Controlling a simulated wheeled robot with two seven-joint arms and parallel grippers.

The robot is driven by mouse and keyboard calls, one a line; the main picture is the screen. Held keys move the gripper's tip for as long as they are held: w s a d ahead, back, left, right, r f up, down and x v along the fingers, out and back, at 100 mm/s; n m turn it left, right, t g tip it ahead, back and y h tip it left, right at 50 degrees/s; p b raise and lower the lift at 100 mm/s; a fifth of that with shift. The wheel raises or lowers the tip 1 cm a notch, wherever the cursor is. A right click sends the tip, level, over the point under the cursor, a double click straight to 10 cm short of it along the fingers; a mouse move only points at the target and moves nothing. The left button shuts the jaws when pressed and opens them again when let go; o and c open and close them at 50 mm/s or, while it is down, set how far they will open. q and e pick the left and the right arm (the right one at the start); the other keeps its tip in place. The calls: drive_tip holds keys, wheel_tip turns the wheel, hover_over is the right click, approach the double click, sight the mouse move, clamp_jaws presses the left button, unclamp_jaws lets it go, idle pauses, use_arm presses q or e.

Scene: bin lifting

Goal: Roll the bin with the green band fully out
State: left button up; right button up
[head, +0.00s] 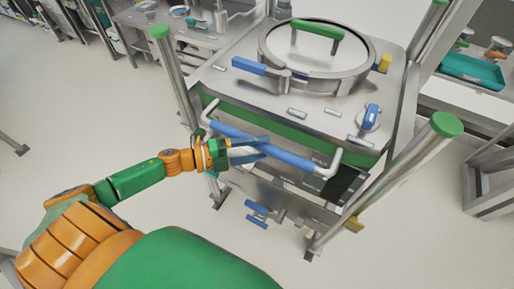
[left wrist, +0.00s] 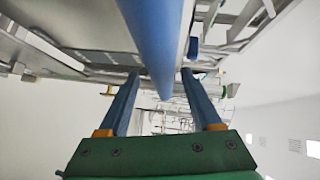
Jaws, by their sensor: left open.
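The steel bin (head: 318,112) stands right of centre in the head view, with a green band (head: 296,136) around it below its top. Its round lid (head: 312,58) has a green handle. A push bar with a blue grip (head: 290,157) runs across the near side; this blue grip also shows in the left wrist view (left wrist: 155,40). My left gripper (head: 266,146) is open at the left half of the bar. In the left wrist view its two blue fingers (left wrist: 164,100) are on either side of the bar's line; contact cannot be told. My right gripper is not in view.
Steel posts with green caps stand at the bin's left (head: 160,32) and right (head: 446,124). A bench with a teal tray (head: 472,70) is at the right, and a steel table (head: 140,18) is behind. The pale floor (head: 90,110) at the left is clear.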

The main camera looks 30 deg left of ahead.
use_arm(q)
drive_tip(key=shift+s, duration=0.2)
drive_tip(key=v, duration=0.7)
drive_tip(key=shift+w, duration=0.1)
